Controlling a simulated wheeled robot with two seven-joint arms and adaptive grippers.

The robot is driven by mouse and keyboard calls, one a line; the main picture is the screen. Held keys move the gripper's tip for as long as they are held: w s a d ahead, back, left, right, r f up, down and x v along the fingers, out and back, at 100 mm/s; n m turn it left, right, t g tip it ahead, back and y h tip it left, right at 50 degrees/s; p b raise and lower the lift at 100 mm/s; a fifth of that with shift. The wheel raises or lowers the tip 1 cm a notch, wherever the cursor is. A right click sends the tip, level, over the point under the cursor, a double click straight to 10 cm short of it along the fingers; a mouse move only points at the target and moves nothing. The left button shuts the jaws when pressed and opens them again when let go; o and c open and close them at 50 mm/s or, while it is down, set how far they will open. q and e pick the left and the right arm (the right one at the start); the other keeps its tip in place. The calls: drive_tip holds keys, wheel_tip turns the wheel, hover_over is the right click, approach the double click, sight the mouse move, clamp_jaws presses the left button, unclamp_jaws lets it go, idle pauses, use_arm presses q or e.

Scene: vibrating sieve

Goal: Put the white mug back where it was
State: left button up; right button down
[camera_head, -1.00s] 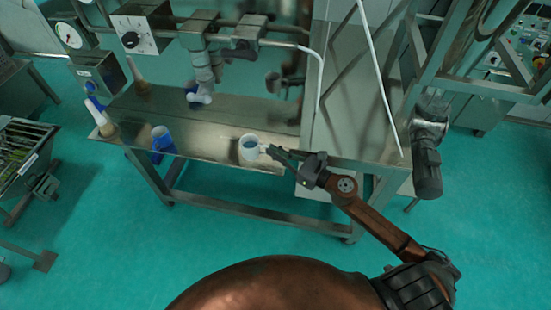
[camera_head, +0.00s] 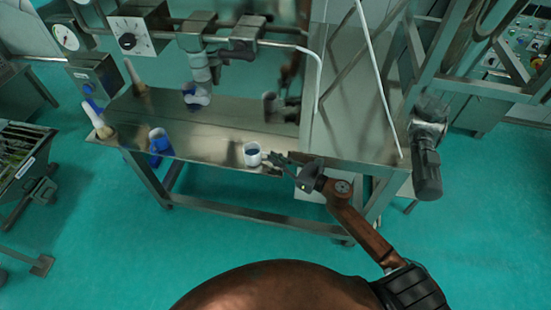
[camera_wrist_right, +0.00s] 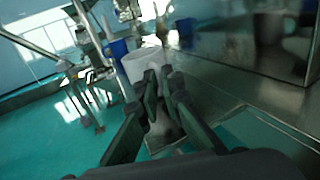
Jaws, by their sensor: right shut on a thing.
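The white mug (camera_head: 252,155) is upright at the front part of the metal table, close to its front edge. I cannot tell whether its base touches the tabletop. My right gripper (camera_head: 274,159) comes from the right and is shut on the mug's handle side. In the right wrist view the white mug (camera_wrist_right: 142,66) is just beyond the fingertips (camera_wrist_right: 160,80), which hide its near side and the handle. My left gripper is not in view.
A blue mug (camera_head: 160,143) stands at the table's front left. The metal table (camera_head: 205,143) is clear between the two mugs.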

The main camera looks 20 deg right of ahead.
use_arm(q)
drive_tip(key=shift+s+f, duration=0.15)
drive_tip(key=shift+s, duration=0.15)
use_arm(e)
drive_tip(key=c, duration=2.1)
unclamp_jaws()
drive_tip(key=shift+f, duration=0.1)
